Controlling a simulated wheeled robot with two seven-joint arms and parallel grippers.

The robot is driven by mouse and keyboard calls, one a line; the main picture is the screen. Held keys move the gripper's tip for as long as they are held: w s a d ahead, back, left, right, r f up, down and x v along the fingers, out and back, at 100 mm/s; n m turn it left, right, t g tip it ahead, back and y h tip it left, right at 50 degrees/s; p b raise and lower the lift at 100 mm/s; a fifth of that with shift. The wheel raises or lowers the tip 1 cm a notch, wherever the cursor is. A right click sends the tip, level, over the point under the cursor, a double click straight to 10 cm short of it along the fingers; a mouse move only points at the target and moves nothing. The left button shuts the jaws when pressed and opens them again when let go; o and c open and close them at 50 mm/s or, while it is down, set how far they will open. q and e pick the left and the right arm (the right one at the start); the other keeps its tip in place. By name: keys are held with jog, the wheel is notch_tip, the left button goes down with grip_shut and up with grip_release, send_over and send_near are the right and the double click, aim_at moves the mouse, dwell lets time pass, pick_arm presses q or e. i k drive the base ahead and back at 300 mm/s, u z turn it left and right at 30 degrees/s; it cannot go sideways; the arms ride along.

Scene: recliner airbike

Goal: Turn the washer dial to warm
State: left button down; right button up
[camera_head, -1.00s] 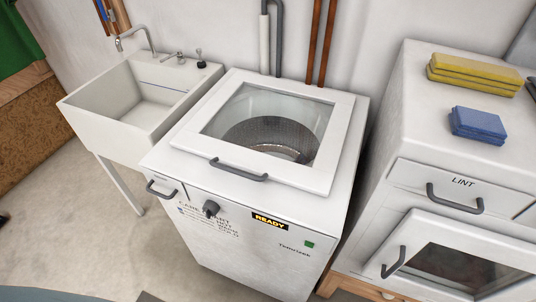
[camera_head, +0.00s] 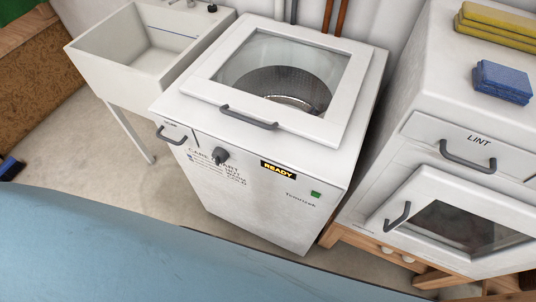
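The white washer (camera_head: 245,190) stands in the middle of the head view with its glass-topped lid (camera_head: 280,75) shut. Its dark dial (camera_head: 220,155) is a small knob on the upper left of the front face. Small printed setting words (camera_head: 228,175) sit beside and below the dial; I cannot clearly tell which one it points to. A lit READY display (camera_head: 279,170) is to the right of the dial. Neither of my grippers is in view, and nothing touches the dial.
A blue surface (camera_head: 130,255) fills the bottom foreground, in front of the washer. A sink (camera_head: 125,85) stands to the left. A dryer with a LINT drawer (camera_head: 465,150) stands to the right, with blue sponges (camera_head: 502,82) and yellow sponges (camera_head: 495,30) on top. Bare floor shows between.

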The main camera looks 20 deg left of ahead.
aim_at(219, 155)
jog(key=u, duration=1.15)
jog(key=k, duration=0.5)
jog(key=u, duration=2.05)
jog(key=i, duration=1.45)
jog(key=z, duration=2.4)
